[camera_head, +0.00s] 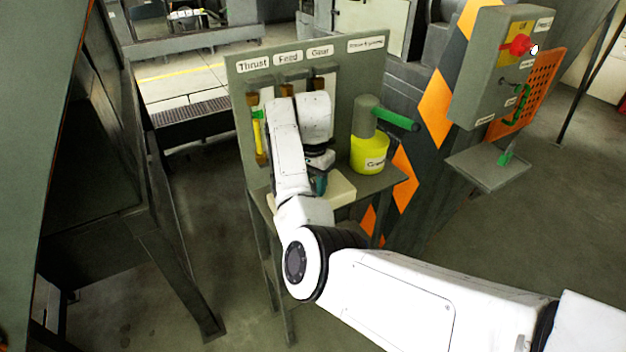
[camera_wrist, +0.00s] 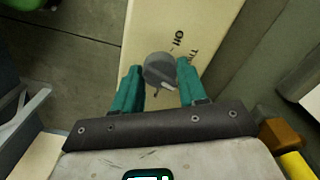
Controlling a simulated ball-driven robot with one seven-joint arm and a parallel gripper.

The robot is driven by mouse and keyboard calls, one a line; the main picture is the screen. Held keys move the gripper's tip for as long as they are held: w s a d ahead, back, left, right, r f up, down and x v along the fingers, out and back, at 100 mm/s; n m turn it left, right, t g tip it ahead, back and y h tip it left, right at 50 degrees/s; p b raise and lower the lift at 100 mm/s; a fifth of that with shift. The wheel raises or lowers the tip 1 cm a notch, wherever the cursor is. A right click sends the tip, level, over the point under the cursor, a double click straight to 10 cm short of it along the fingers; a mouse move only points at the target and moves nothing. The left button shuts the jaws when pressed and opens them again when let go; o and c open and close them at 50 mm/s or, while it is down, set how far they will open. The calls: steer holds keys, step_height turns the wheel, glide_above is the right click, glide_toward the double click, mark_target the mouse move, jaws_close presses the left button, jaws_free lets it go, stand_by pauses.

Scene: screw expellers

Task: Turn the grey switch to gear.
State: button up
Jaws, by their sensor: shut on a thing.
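The grey switch (camera_wrist: 160,72) is a round knob on a cream box in the wrist view. Printed words show on the box beyond the knob; one looks like "Off" and another is partly covered. My gripper (camera_wrist: 160,68) has its teal fingers on either side of the knob and is shut on it. I cannot tell which label the knob points at. In the head view, my gripper (camera_head: 319,183) is a small teal patch over the cream box (camera_head: 342,188), and the switch is hidden behind my arm.
A grey panel (camera_head: 358,75) labelled Thrust, Feed and Gear stands behind the box. A yellow container (camera_head: 369,155) and a green-handled grey cylinder stand to its right. A control box (camera_head: 487,90) with a red knob is farther right. Open floor lies left.

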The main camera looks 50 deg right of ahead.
steer(key=m, duration=0.5)
steer(key=shift+m+p, duration=0.3)
steer(key=shift+p, duration=0.05)
steer(key=m, duration=0.5)
steer(key=shift+m, duration=0.3)
steer(key=o, duration=1.1)
steer(key=shift+c, duration=0.2)
steer(key=shift+r, duration=0.15)
step_height(320, 180, up, 11)
steer(key=b, duration=0.1)
steer(key=shift+f+b, duration=0.2)
steer(key=shift+b, duration=0.1)
